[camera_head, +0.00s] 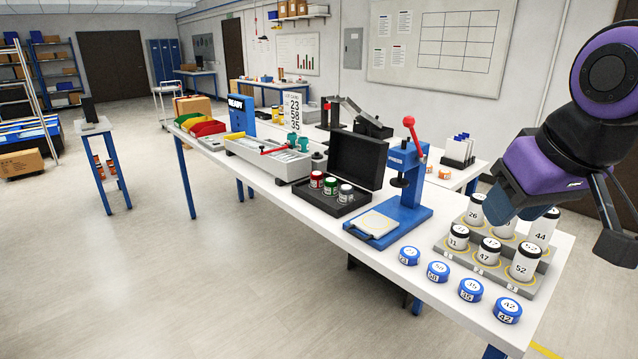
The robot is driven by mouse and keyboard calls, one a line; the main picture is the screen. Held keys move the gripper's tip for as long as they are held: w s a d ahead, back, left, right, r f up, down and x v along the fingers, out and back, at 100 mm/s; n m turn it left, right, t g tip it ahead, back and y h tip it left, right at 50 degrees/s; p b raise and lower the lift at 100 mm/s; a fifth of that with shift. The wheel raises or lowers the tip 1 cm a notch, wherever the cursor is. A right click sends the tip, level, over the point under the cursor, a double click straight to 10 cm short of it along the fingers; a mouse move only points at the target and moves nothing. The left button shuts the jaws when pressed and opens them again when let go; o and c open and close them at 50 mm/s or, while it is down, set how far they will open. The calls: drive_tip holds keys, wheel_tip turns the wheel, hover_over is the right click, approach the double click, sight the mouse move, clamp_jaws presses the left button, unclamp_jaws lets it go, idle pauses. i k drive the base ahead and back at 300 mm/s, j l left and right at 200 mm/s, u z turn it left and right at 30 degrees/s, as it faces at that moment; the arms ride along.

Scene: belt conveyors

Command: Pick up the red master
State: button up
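A blue press (408,190) with a red-knobbed lever stands between the case and the grey rack (490,259) of numbered cylinders. Several blue-banded discs (470,290) line the front edge. A grey tray unit (268,160) is left of the case. The floor in front is clear.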

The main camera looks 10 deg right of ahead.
sight(316, 177)
drive_tip(key=i+j+z, duration=0.2)
drive_tip(key=z, duration=0.25)
drive_tip(key=i+j+z, duration=0.25)
drive_tip(key=z, duration=0.15)
drive_tip(key=i+j, duration=0.15)
drive_tip(key=j, duration=0.2)
drive_tip(key=i+j+z, duration=0.15)
drive_tip(key=j, duration=0.2)
drive_tip(key=i+j, duration=0.15)
drive_tip(key=j, duration=0.2)
drive_tip(key=i+j+z, duration=0.1)
drive_tip(key=j, duration=0.3)
drive_tip(key=i+j+z, duration=0.1)
drive_tip(key=j, duration=0.25)
drive_tip(key=i+j, duration=0.2)
drive_tip(key=j, duration=0.2)
drive_tip(key=i+j, duration=0.1)
drive_tip(key=j, duration=0.25)
drive_tip(key=i+j, duration=0.1)
drive_tip(key=j, duration=0.2)
drive_tip(key=i+j, duration=0.1)
drive_tip(key=j, duration=0.25)
